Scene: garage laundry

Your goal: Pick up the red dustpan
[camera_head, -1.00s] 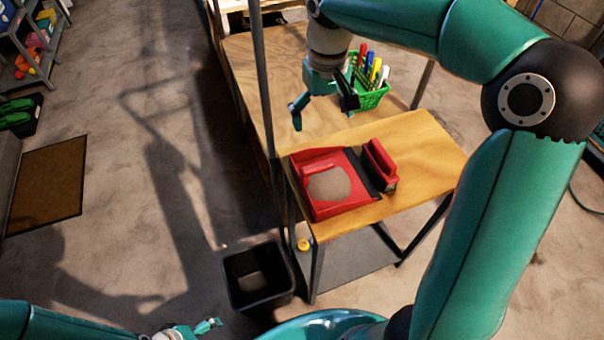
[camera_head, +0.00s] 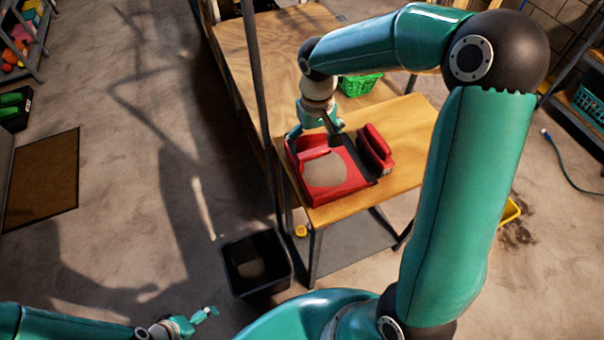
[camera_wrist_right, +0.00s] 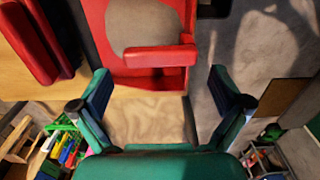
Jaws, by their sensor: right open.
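The red dustpan (camera_head: 325,190) lies on the small wooden table with a grey-brown pile of dirt in it. Its red handle also shows in the right wrist view (camera_wrist_right: 160,56). My right gripper (camera_head: 316,134) is over the dustpan's far end, open and empty. In the right wrist view its two fingers (camera_wrist_right: 165,92) stand apart on either side of the handle's line, with the handle just beyond the tips. My left gripper (camera_head: 207,314) is low at the bottom left, small and far from the table; its jaws are too small to read.
A red brush (camera_head: 376,145) lies right beside the dustpan. A black bin (camera_head: 240,280) stands on the floor. A dark post (camera_head: 258,90) rises left of the table.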

